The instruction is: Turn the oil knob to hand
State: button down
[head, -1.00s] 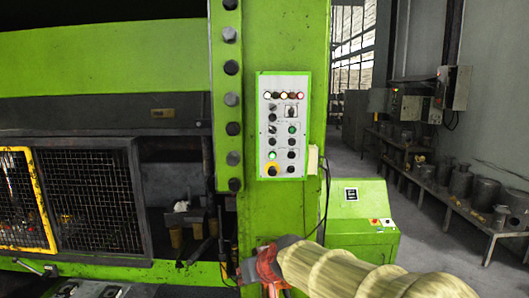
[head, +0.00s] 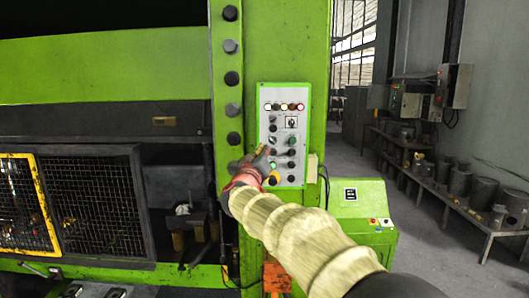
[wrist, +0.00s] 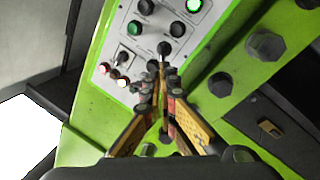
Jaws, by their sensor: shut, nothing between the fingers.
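A light grey control panel (head: 303,178) with lamps, buttons and knobs is on the green press column. Its labels are too small to read, so I cannot tell for sure which knob is the oil knob. My gripper (head: 264,151) is raised over the panel's left side and hides some controls there. In the wrist view, my gripper (wrist: 161,70) has its fingers together, with nothing between them. A dark knob (wrist: 164,48) is just beyond the fingertips; I cannot tell if they touch it. Two more dark knobs and a lit green button (wrist: 193,4) are higher up.
A row of lamps (head: 284,106) and a black selector (head: 292,122) are at the panel's top. Large bolts (head: 232,78) line the column to the left. A green cabinet (head: 362,215) stands at the lower right. A mesh guard (head: 95,205) is at the left.

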aim_at(272, 140)
jog(key=w+p, duration=0.4)
jog(key=w, duration=0.4)
jog(key=shift+w+p, duration=0.3)
jog(key=shift+s+d+r, duration=0.15)
jog(key=shift+d+r, duration=0.4)
jog(key=shift+r, duration=0.2)
dwell(1.4)
jog(key=shift+d+r, duration=0.35)
jog(key=shift+d, duration=0.1)
dwell(1.3)
jog(key=shift+d+f, duration=0.15)
jog(key=shift+d, duration=0.05)
dwell(1.5)
jog(key=shift+a, duration=0.25)
dwell(1.0)
